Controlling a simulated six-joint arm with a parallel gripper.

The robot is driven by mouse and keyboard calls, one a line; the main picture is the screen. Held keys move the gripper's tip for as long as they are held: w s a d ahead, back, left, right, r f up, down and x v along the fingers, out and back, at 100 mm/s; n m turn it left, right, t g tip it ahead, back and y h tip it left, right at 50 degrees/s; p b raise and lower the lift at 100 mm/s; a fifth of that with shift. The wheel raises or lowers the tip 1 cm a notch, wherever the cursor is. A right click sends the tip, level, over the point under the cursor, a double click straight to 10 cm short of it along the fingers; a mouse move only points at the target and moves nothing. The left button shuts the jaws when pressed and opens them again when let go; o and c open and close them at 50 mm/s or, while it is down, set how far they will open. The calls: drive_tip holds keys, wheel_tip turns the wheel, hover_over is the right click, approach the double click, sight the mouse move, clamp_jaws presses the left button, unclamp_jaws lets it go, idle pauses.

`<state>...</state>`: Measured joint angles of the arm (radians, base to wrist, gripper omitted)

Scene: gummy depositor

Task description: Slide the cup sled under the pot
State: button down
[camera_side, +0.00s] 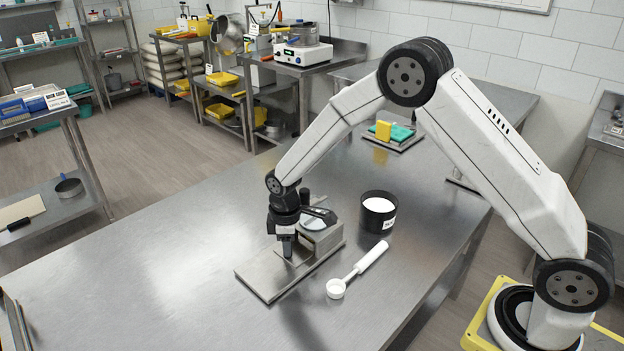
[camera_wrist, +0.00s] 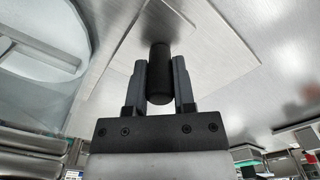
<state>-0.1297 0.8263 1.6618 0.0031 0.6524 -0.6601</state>
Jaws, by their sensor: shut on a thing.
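The depositor stands on a flat steel base plate (camera_side: 258,283) on the table. Its grey body, with the round pot (camera_side: 314,224), is at the plate's back right, partly behind my arm. My gripper (camera_side: 288,252) points down over the plate, in front of and left of the body. In the wrist view my gripper (camera_wrist: 159,90) is shut on a dark upright knob (camera_wrist: 159,65), with one finger on each side. The knob appears to be the cup sled's handle. The rest of the sled and its cup cannot be made out. Part of a large round pale piece (camera_wrist: 35,40), perhaps the pot, shows at upper left.
A black tub (camera_side: 378,224) of white material stands right of the depositor. A white scoop (camera_side: 357,270) lies in front of it. A tray with a yellow block (camera_side: 383,131) and green pad sits farther back. The table's left side (camera_side: 150,255) is clear.

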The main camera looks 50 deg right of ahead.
drive_tip(key=shift+c, duration=2.2)
unclamp_jaws()
drive_tip(key=shift+d, duration=0.15)
drive_tip(key=shift+r, duration=0.1)
drive_tip(key=shift+r, duration=3.85)
drive_tip(key=shift+s, duration=0.1)
drive_tip(key=shift+s, duration=0.2)
drive_tip(key=s+d+r+m+t, duration=0.1)
drive_tip(key=s+d+m, duration=0.2)
drive_tip(key=s, duration=0.6)
drive_tip(key=s+d+r+m+t, duration=0.1)
drive_tip(key=s+d+r+m, duration=0.1)
drive_tip(key=s+m, duration=0.4)
drive_tip(key=s+d, duration=0.1)
drive_tip(key=s, duration=0.3)
drive_tip(key=shift+s+r+t, duration=0.15)
drive_tip(key=shift+t, duration=0.15)
